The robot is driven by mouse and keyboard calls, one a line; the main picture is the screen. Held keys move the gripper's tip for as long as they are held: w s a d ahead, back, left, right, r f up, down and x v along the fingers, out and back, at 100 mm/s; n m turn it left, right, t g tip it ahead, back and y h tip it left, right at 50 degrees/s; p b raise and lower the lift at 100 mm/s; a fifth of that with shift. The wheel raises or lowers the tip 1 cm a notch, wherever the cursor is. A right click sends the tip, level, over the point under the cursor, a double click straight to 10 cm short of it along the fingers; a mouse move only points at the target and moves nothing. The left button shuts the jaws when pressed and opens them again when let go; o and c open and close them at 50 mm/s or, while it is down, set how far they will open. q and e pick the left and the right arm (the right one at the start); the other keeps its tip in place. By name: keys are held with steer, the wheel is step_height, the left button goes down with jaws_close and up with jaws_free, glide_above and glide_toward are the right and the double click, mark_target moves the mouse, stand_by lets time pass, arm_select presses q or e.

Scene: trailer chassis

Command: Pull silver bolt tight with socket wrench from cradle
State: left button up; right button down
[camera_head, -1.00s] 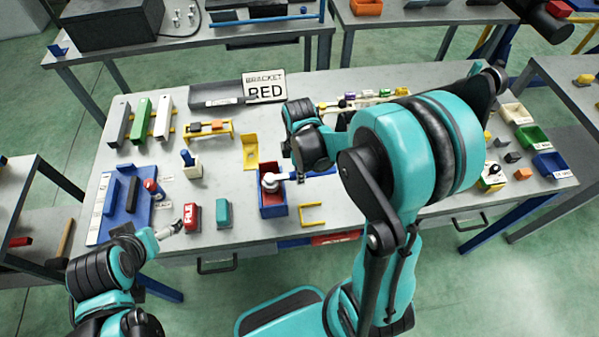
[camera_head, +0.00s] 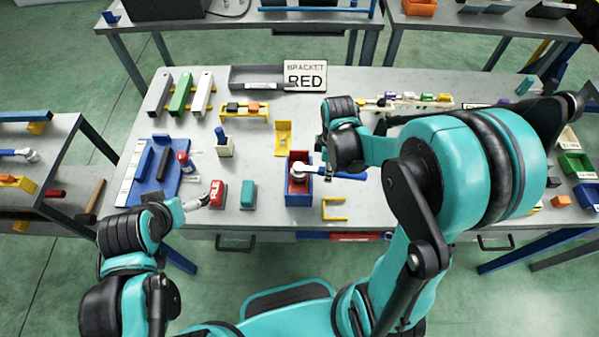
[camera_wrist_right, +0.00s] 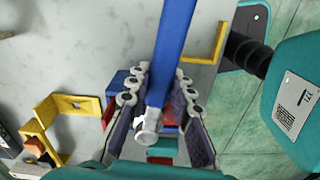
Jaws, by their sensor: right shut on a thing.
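A socket wrench with a blue handle (camera_head: 343,174) and a silver head (camera_head: 299,171) reaches over an open blue box with red inside (camera_head: 300,199). In the right wrist view the blue handle (camera_wrist_right: 174,45) runs between my fingers, with the silver head (camera_wrist_right: 149,128) near the fingertips. My right gripper (camera_wrist_right: 160,105) is shut on the wrench; it also shows in the head view (camera_head: 328,160). My left gripper (camera_head: 196,203) is low beside a red block (camera_head: 217,193); its fingers are too small to read. I cannot make out a silver bolt or a separate cradle.
A yellow bracket (camera_head: 283,140) stands behind the box, and a yellow U-shaped piece (camera_head: 334,209) lies in front. A teal block (camera_head: 248,194) stands to its left. A BRACKET RED sign (camera_head: 305,75) stands at the back. Bare tabletop (camera_head: 245,160) lies left of the bracket.

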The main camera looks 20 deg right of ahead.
stand_by(0.3)
steer(key=shift+s+a+m, duration=0.3)
steer(key=shift+s+m, duration=0.3)
steer(key=shift+m, duration=0.3)
steer(key=shift+s+a+m, duration=0.45)
steer(key=shift+s+m, duration=0.1)
steer(key=shift+m, duration=0.35)
steer(key=shift+w+d, duration=0.15)
step_height(320, 180, up, 6)
steer(key=p, duration=0.4)
stand_by(0.7)
stand_by(0.8)
